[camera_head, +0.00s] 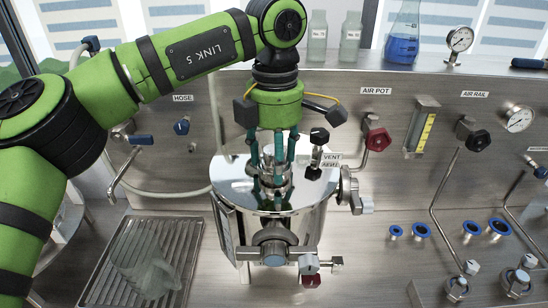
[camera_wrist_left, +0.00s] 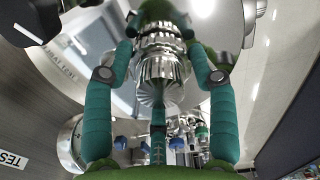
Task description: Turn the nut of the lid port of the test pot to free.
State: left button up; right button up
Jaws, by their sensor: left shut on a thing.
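The test pot (camera_head: 262,230) is a shiny steel vessel with a polished lid (camera_head: 231,175) in the middle of the head view. The lid port's ribbed metal nut (camera_wrist_left: 160,70) shows large in the left wrist view. In the head view, the port (camera_head: 275,183) is partly hidden behind teal fingers. My left gripper (camera_head: 272,188) points down over the lid, its fingers around the port and shut on the nut. The fingers also show on both sides of the nut in the wrist view (camera_wrist_left: 160,48). My right gripper is not in view.
A black-knobbed vent valve (camera_head: 318,136) with a VENT tag stands on the lid close to the gripper's right. A red AIR POT knob (camera_head: 378,139) and a flow gauge (camera_head: 422,127) are on the panel behind. A grooved drain tray (camera_head: 112,262) lies at left.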

pick_arm(q)
jog(key=n+b, duration=0.1)
jog(key=n, duration=0.3)
jog(key=shift+d+f, duration=0.1)
jog(key=shift+f, duration=0.05)
jog(key=n+b, duration=0.2)
jog(key=n, duration=0.3)
jog(key=shift+n, duration=0.4)
jog(key=n+b, duration=0.1)
jog(key=n, duration=0.4)
jog(key=shift+n+b, duration=0.3)
jog(key=shift+b, duration=0.1)
jog(key=shift+n+b, duration=0.7)
jog(key=shift+n, duration=1.8)
jog(key=o, duration=1.1)
jog(key=shift+o, duration=0.2)
jog(key=shift+w, duration=0.1)
